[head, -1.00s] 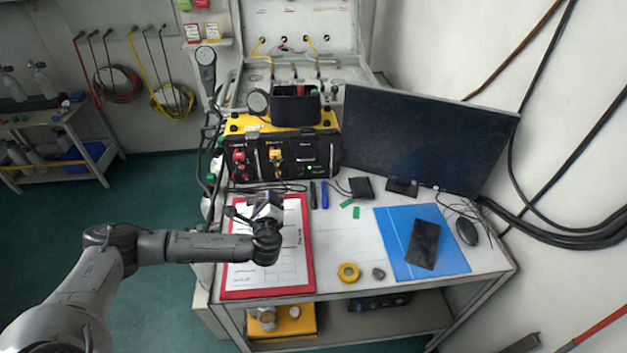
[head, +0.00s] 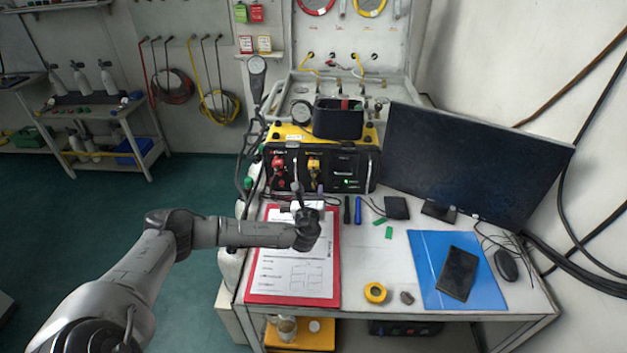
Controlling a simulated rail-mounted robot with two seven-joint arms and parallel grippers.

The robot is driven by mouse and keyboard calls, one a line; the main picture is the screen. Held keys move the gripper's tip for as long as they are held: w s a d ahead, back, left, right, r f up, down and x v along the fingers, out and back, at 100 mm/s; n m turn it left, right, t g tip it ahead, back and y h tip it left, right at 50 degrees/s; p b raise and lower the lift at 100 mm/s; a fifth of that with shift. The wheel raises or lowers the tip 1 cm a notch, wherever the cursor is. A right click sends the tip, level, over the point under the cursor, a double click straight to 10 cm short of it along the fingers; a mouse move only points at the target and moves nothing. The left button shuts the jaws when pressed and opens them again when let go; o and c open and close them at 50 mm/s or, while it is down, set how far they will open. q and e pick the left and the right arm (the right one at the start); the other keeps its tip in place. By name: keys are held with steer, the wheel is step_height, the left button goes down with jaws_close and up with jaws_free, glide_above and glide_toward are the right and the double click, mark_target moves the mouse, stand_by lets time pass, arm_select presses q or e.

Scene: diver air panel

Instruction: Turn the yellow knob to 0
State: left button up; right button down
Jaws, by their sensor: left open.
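The black and yellow air panel box (head: 330,185) stands at the back of the table. Its front carries a yellow knob (head: 314,165) right of a red knob (head: 278,163). The setting of the yellow knob is too small to read. My left gripper (head: 308,188) is open and empty, with its fingers pointing at the panel front. It is just below and in front of the yellow knob, and I see a small gap in the picture between them. My right gripper is out of view.
A red clipboard with paper (head: 290,278) lies under my left arm. A monitor (head: 470,160) stands to the right of the panel. A blue mat (head: 428,262) with a dark phone-like device (head: 458,272), a yellow tape roll (head: 375,292) and pens (head: 357,210) lie on the table.

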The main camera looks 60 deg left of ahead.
mark_target(314, 175)
arm_select(q)
steer(key=b+x, duration=0.1)
steer(key=x, duration=0.4)
steer(key=shift+w+a+f, duration=0.1)
steer(key=shift+w+a, duration=0.05)
steer(key=shift+b+x, duration=0.3)
steer(key=shift+x, duration=0.7)
steer(key=shift+c, duration=0.5)
steer(key=c, duration=0.8)
